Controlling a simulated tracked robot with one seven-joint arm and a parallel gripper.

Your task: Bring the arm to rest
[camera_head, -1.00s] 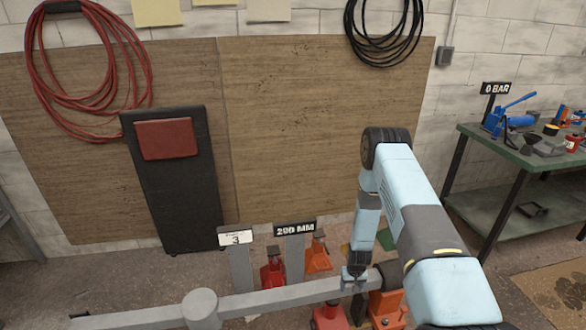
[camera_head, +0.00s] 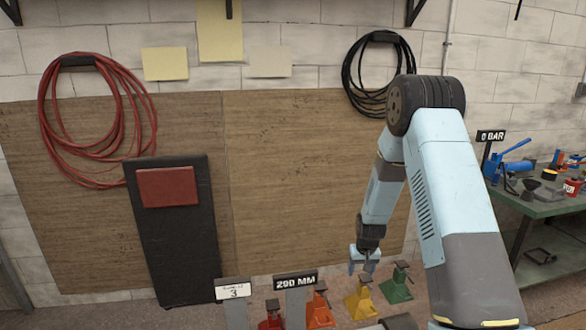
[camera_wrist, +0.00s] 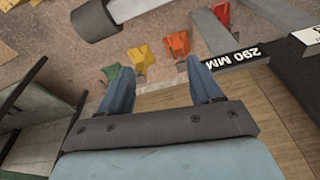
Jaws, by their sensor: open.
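My gripper (camera_head: 363,262) hangs from my blue arm with its fingers pointing down, above the row of jack stands. In the wrist view my gripper (camera_wrist: 155,78) has its two fingers spread apart with nothing between them. Below it in the head view stand a red stand (camera_head: 271,318), an orange stand (camera_head: 319,308), a yellow stand (camera_head: 361,300) and a green stand (camera_head: 397,285). The gripper is apart from them, close above the yellow one. The wrist view also shows the orange (camera_wrist: 178,45), yellow (camera_wrist: 141,57) and green (camera_wrist: 110,72) stands.
Signs reading 3 (camera_head: 233,290) and 290 MM (camera_head: 295,281) stand left of the gripper. A black panel with a red pad (camera_head: 178,235) leans on the wall. A green bench (camera_head: 540,207) with tools and a 0 BAR sign (camera_head: 491,136) is at right.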

